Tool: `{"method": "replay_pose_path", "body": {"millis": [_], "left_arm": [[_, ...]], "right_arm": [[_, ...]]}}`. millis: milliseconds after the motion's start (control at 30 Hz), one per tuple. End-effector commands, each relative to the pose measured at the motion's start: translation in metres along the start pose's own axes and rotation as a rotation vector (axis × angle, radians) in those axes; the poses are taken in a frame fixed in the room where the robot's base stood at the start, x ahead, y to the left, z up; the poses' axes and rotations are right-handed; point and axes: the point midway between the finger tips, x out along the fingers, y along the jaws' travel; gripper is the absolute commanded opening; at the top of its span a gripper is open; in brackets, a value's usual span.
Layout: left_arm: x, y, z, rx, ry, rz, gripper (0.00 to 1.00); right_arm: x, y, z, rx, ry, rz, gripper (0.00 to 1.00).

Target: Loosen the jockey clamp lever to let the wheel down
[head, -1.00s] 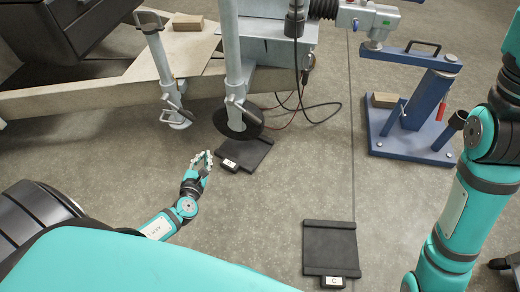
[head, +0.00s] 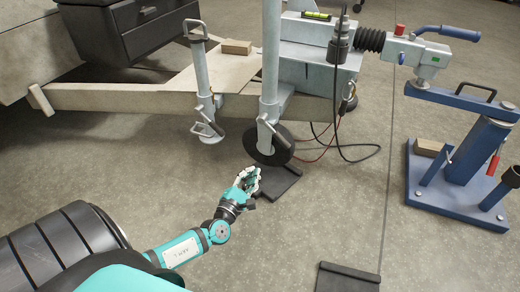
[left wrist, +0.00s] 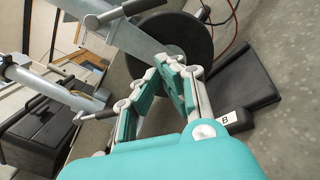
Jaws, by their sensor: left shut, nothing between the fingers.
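The jockey tube (head: 271,60) stands upright at the trailer's nose. Its black wheel (head: 279,152) is low down by a dark pad (head: 283,184); I cannot tell whether they touch. A lever (head: 267,128) with a small handle shows on the tube just above the wheel. In the left wrist view the wheel (left wrist: 196,42) is beyond the fingers, and a lever with a dark grip (left wrist: 143,6) is at the top. My left gripper (head: 252,173) is shut and empty, low in front of the wheel, apart from the lever. My right gripper is out of view.
A second leg (head: 201,80) with its own lever stands to the left on the trailer frame (head: 130,97). A blue stand (head: 452,190) is on the right. Cables (head: 345,150) hang behind the wheel. Another dark pad (head: 347,279) lies at the front. Floor between is clear.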

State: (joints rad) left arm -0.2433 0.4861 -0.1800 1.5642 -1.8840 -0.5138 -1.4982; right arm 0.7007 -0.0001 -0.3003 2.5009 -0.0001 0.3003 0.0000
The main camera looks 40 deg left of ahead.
Motion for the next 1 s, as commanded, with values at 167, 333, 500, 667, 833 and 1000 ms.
{"method": "replay_pose_path", "body": {"millis": [167, 333, 500, 667, 833, 1000], "left_arm": [[0.034, -0.002, -0.003, -0.003, -0.002, 0.007, 0.00], [0.072, -0.002, -0.003, -0.004, -0.002, 0.005, 0.00], [0.093, 0.002, 0.015, -0.010, 0.000, 0.003, 0.00], [0.097, 0.002, 0.033, -0.007, 0.001, 0.002, 0.00], [0.099, 0.001, 0.038, -0.002, 0.001, 0.001, 0.00], [0.099, 0.000, 0.038, -0.001, 0.000, 0.001, 0.00]], "right_arm": [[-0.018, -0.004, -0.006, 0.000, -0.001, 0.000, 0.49], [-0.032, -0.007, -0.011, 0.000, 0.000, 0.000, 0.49], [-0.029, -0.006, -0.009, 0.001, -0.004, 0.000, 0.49], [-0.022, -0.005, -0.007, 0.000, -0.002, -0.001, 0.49], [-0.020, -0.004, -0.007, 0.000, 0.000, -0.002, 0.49], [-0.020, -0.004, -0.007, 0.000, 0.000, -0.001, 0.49]]}}
